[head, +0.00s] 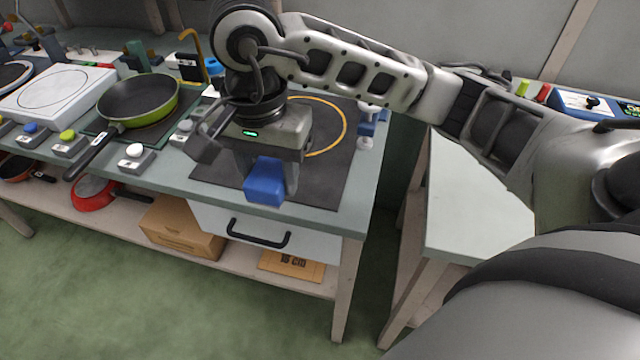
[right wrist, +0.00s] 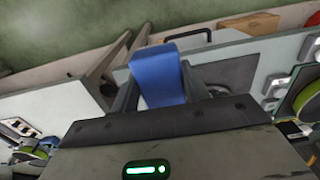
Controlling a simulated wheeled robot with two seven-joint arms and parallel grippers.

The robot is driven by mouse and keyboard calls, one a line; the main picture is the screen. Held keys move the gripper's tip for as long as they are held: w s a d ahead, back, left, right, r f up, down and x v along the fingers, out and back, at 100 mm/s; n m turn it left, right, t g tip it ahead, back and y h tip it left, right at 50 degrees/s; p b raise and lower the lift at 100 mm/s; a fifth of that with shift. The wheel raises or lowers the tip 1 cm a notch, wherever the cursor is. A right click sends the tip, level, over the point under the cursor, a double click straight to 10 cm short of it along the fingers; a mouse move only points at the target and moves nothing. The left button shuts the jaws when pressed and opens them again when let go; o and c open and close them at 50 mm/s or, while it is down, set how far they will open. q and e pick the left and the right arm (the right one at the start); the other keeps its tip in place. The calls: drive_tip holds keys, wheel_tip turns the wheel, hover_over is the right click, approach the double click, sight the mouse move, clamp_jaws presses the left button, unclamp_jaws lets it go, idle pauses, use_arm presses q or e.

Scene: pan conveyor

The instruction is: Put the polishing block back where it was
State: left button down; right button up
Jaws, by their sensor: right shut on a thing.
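The polishing block is a blue block (head: 265,183), held in my right gripper (head: 268,180) over the front part of a dark mat (head: 335,165) with a yellow ring. The right gripper is shut on the block, with the fingers on either side of it. In the right wrist view the block (right wrist: 158,75) shows between the fingers of the gripper (right wrist: 157,88). Whether the block touches the mat cannot be told. The gripper and wrist hide part of the mat and ring. My left gripper is not in view.
A green pan (head: 138,100) stands left of the mat, its handle pointing to the front. A white plate unit (head: 58,93) lies farther left. Button boxes line the front edge. A drawer (head: 265,228) is below the table. A gap separates it from the right table (head: 470,200).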

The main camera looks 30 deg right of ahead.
drive_tip(key=w+d+f+p, duration=0.1)
drive_tip(key=w+d+f, duration=0.15)
drive_tip(key=d, duration=0.45)
hover_over(320, 190)
drive_tip(key=a, duration=0.1)
drive_tip(key=f, duration=0.5)
drive_tip(key=shift+s+f+p, duration=0.1)
drive_tip(key=shift+s+p, duration=0.1)
drive_tip(key=shift+p, duration=0.2)
drive_tip(key=shift+d+f, duration=0.15)
drive_tip(key=shift+f, duration=0.05)
drive_tip(key=f, duration=0.2)
drive_tip(key=f+p, duration=0.1)
drive_tip(key=shift+w+d+f, duration=0.2)
drive_tip(key=shift+d+f, duration=0.15)
drive_tip(key=shift+f, duration=0.05)
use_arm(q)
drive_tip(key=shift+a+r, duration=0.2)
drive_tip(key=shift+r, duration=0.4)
use_arm(e)
drive_tip(key=shift+f, duration=0.15)
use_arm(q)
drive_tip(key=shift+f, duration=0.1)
use_arm(e)
drive_tip(key=shift+f, duration=0.1)
drive_tip(key=shift+f+b, duration=0.15)
drive_tip(key=shift+b, duration=0.15)
drive_tip(key=o, duration=0.9)
